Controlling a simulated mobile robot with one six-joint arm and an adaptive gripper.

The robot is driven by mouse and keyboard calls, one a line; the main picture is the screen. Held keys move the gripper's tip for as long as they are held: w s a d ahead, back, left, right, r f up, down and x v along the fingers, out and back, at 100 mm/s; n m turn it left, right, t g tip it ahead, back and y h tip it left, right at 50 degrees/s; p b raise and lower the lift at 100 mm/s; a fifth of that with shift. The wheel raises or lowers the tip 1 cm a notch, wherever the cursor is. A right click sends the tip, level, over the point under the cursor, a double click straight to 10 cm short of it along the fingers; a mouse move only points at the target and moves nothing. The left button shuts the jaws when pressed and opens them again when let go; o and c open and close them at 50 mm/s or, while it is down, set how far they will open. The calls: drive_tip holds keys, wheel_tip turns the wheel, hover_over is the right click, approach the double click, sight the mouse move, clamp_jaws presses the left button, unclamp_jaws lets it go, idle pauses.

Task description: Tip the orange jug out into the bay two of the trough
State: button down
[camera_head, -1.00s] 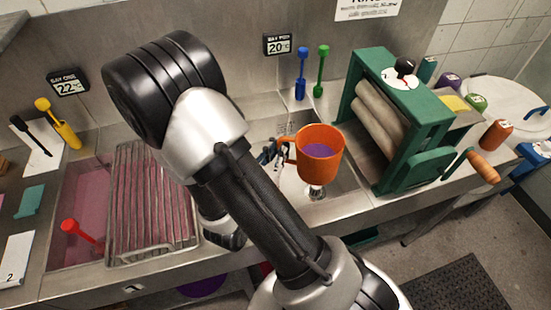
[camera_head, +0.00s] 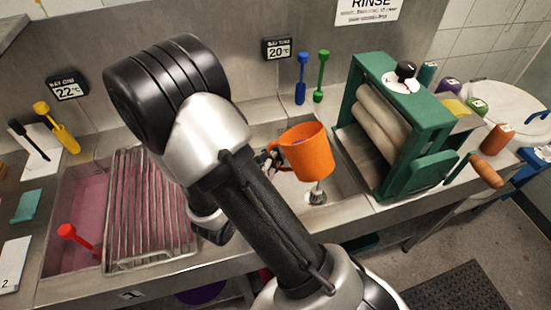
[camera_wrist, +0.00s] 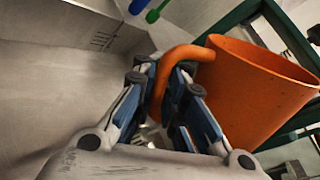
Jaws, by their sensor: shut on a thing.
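My gripper (camera_head: 272,160) is shut on the handle of the orange jug (camera_head: 308,155), seen also in the wrist view (camera_wrist: 265,95), where the fingers (camera_wrist: 168,80) clasp the handle. The jug is in the air over bay two (camera_head: 342,192) of the trough, the bay with the 20 °C display above it. No stream is visible. My forearm hides part of the bay; a drain fitting (camera_head: 317,196) shows below the jug.
A green roller press (camera_head: 425,130) stands close at the right of the bay. Blue (camera_head: 301,78) and green (camera_head: 320,76) tools stand at the back ledge. Bay one (camera_head: 75,210), at left, holds pink liquid, a wire rack (camera_head: 150,210) and a red tool (camera_head: 72,235).

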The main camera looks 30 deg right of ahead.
drive_tip(key=shift+s, duration=0.1)
drive_tip(key=shift+w+f+g, duration=0.2)
drive_tip(key=shift+g, duration=0.1)
drive_tip(key=shift+n, duration=0.3)
drive_tip(key=shift+f+p, duration=0.25)
drive_tip(key=shift+p, duration=0.1)
drive_tip(key=shift+s, duration=0.15)
drive_tip(key=shift+f+g, duration=0.2)
drive_tip(key=shift+g, duration=0.1)
drive_tip(key=shift+s+f+n+g+h+p, duration=0.1)
drive_tip(key=shift+f+n+g+h+p, duration=0.35)
drive_tip(key=shift+g+h, duration=0.15)
drive_tip(key=shift+s+d+f+n+g+h+p, duration=0.2)
drive_tip(key=shift+s+f+n+g+p, duration=0.25)
drive_tip(key=shift+f+n, duration=0.4)
drive_tip(key=shift+s+d+f+n+g+h+p, duration=0.2)
drive_tip(key=shift+s+f+n+p, duration=0.25)
drive_tip(key=shift+f+n, duration=0.35)
idle(4.2)
